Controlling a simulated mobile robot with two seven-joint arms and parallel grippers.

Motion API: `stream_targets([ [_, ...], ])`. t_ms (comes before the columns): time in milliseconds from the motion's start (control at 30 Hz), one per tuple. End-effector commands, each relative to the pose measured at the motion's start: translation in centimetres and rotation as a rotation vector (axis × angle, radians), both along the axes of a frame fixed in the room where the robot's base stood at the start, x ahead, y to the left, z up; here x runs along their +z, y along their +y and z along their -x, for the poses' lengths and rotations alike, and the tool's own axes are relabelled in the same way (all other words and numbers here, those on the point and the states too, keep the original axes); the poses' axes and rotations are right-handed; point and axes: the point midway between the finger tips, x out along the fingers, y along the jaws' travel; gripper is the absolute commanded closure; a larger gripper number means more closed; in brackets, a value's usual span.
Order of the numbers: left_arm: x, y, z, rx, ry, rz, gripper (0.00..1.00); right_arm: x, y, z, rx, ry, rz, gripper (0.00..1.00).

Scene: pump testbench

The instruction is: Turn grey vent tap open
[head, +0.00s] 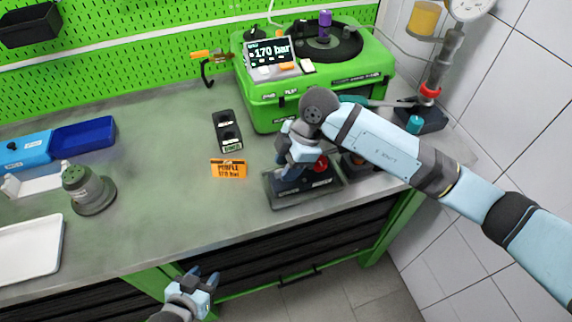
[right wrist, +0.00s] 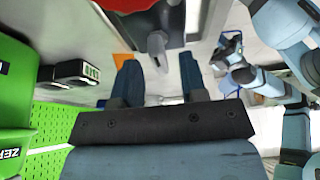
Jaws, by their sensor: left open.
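A dark base block (head: 300,190) with a red knob (head: 320,164) stands near the bench's front edge in the head view. My right gripper (head: 292,172) is over this block and hides part of it. In the right wrist view a small light grey lever, apparently the grey vent tap (right wrist: 157,48), hangs below a red part (right wrist: 130,4). The right fingers (right wrist: 160,78) are apart, with the tap in line with the gap between their tips; contact cannot be told. My left gripper (head: 195,281) is open and empty in front of the bench.
A green test unit (head: 262,95) with a 170 bar display stands behind. An orange card (head: 229,169) and a black socket block (head: 228,132) lie left of the base block. A grey-green round fitting (head: 88,190), blue bins (head: 84,135) and a white tray (head: 30,248) are further left.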

Motion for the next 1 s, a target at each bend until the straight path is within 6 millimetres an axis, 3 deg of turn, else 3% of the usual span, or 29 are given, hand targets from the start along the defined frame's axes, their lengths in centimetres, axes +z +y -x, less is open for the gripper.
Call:
stream_targets([
  [400, 0.15, -0.13, 0.00, -0.001, -0.001, 0.003, 0.57, -0.87, 0.30, 0.10, -0.001, 0.000, 0.000, 0.61],
  [567, 0.14, -0.14, 0.01, -0.001, -0.001, 0.003, 0.57, -0.85, 0.30, 0.10, -0.001, 0.000, 0.000, 0.97],
  [600, 0.14, -0.14, 0.01, -0.001, -0.001, 0.003, 0.57, -0.85, 0.30, 0.10, -0.001, 0.000, 0.000, 1.00],
  [1000, 0.15, -0.13, 0.03, -0.001, 0.001, 0.003, 0.57, -0.75, 0.30, 0.02, 0.053, -0.001, 0.001, 1.00],
])
